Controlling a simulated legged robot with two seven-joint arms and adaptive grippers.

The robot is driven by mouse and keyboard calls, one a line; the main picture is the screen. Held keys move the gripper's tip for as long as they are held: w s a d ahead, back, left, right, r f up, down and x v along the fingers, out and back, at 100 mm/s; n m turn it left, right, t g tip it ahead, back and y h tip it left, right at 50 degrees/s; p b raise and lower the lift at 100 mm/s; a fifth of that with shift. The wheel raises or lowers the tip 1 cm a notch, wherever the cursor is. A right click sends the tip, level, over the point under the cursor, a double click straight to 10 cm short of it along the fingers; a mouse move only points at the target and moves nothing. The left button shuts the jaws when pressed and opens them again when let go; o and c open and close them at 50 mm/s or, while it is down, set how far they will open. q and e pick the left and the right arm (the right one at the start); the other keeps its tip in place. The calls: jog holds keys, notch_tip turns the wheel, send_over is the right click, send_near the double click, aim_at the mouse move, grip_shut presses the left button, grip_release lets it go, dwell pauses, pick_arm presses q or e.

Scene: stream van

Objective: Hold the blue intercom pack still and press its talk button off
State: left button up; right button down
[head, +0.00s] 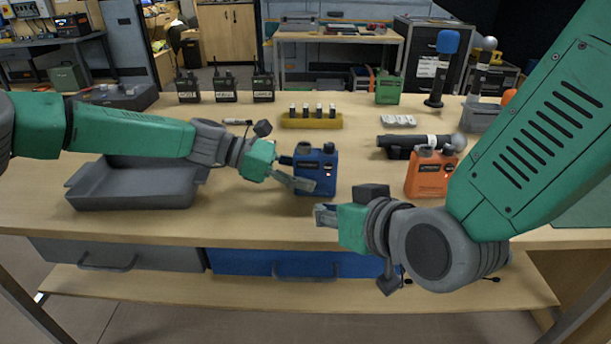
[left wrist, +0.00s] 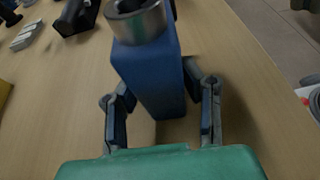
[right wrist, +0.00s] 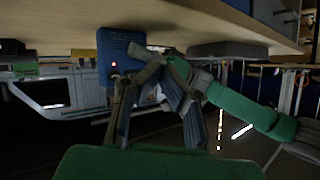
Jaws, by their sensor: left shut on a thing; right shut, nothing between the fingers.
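The blue intercom pack (head: 316,173) stands upright on the table in the middle of the head view, with a small red light on its front. My left gripper (head: 298,172) is shut on it from the left. The left wrist view shows the pack (left wrist: 150,80) between the two fingers (left wrist: 165,110). My right gripper (head: 325,213) is shut and empty, in front of the pack and apart from it, near the table's front edge. In the right wrist view the pack (right wrist: 122,50) shows beyond the fingers, with its red light lit. I cannot make out the talk button's position.
An orange pack (head: 431,174) stands to the right, by a dark microphone (head: 405,147). A grey tray (head: 135,188) lies left under my left arm. A yellow block with batteries (head: 312,121) and several black radios (head: 225,85) stand behind. The table front is clear.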

aim_at(318, 173)
jog(key=shift+w+d, duration=0.15)
jog(key=shift+w, duration=2.05)
jog(key=shift+w+d, duration=0.1)
jog(key=shift+w, duration=2.1)
jog(key=shift+w, duration=0.1)
jog(key=shift+w+r, duration=0.1)
jog(key=shift+w, duration=0.15)
jog(key=shift+w, duration=0.15)
jog(key=shift+s, duration=0.6)
jog(key=shift+s, duration=0.1)
jog(key=shift+s+a, duration=0.15)
jog(key=shift+s, duration=2.8)
